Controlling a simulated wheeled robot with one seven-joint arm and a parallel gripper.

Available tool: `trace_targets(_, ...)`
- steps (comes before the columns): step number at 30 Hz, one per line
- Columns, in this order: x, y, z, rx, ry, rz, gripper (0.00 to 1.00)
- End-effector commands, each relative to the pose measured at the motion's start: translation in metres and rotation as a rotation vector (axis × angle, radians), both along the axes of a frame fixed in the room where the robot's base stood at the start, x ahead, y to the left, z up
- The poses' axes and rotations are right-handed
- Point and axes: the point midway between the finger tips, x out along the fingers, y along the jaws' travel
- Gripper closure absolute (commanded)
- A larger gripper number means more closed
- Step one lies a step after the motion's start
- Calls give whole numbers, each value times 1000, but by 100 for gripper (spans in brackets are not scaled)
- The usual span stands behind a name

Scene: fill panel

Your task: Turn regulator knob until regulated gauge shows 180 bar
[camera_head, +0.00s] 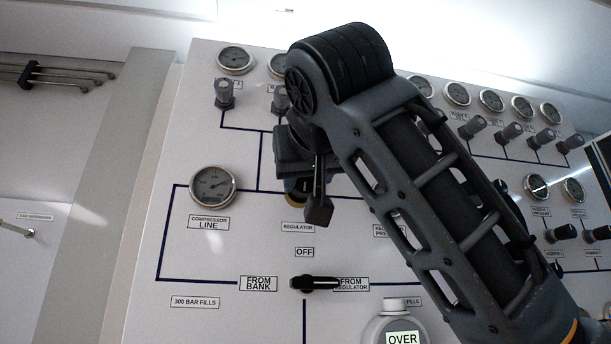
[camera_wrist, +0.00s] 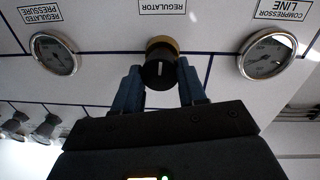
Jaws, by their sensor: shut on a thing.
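The regulator knob (camera_wrist: 160,72) is black with a white pointer line and a brass collar behind it, below the upside-down REGULATOR label in the wrist view. My gripper (camera_wrist: 161,80) is shut on it, one blue-grey finger on each side. The regulated pressure gauge (camera_wrist: 54,53) is at the left of the wrist view; its needle is too small to read surely. In the head view my arm hides that gauge and most of the knob; a bit of brass collar (camera_head: 293,198) shows beside my gripper.
The compressor line gauge (camera_head: 213,186) is left of the knob. Below is a black selector lever (camera_head: 314,284) lying level between FROM BANK and FROM REGULATOR. A device with an OVER display (camera_head: 403,338) stands lower right. Small gauges and knobs (camera_head: 475,125) line the panel's top.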

Motion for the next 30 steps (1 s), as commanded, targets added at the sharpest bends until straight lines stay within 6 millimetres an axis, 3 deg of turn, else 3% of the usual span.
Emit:
trace_targets(15,0,1,0,43,14,2,90)
trace_targets(16,0,1,0,43,14,2,58)
trace_targets(23,0,1,0,43,14,1,36)
trace_targets(30,0,0,0,43,14,1,35)
